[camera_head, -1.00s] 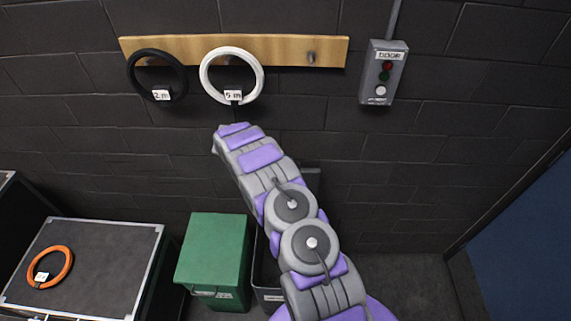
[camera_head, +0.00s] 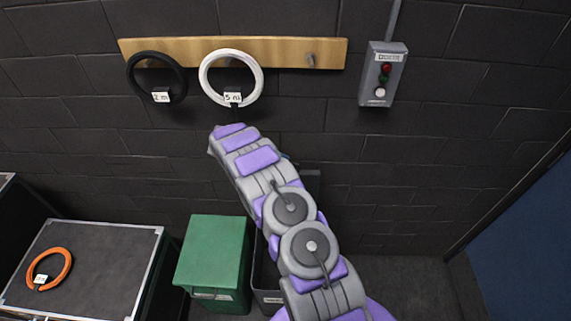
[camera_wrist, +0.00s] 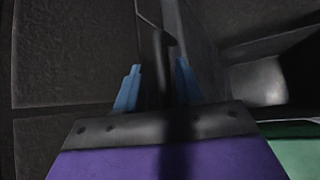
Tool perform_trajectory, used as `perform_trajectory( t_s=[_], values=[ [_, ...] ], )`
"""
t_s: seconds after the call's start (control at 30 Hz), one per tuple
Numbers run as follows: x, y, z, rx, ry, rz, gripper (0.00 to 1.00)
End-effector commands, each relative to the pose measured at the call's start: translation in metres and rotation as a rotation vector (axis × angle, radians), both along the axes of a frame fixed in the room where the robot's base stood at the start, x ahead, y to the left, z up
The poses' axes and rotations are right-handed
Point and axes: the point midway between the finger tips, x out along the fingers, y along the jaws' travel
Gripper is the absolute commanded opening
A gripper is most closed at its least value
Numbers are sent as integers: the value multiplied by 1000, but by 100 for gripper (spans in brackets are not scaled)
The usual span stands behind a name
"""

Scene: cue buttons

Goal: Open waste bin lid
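A green bin (camera_head: 213,250) with its lid down stands on the floor at lower middle in the head view. An open dark bin (camera_head: 267,285) stands beside it, partly behind my arm. A dark upright panel (camera_head: 313,182), possibly its raised lid, shows behind my arm. I cannot tell which bin is the waste bin. My gripper is hidden behind my arm in the head view. In the wrist view my gripper (camera_wrist: 158,82) has its blue fingers apart, with a dark thin bar (camera_wrist: 160,58) between them; contact is unclear. Green shows at the lower right there.
A black case (camera_head: 85,265) with an orange cable ring (camera_head: 48,268) lies at left. A wooden rail (camera_head: 290,52) holds a black ring (camera_head: 157,78) and a white ring (camera_head: 231,77). A button box (camera_head: 383,74) is on the wall. A blue door (camera_head: 530,240) is at right.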

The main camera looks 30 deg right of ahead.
Motion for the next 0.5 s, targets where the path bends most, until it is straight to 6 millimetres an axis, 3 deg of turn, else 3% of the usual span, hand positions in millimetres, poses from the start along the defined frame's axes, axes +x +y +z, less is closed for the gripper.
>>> perform_trajectory(
  t_s=[0.5],
  values=[
    [18, 85, 73, 0, -2, 3, 37]
  ],
)
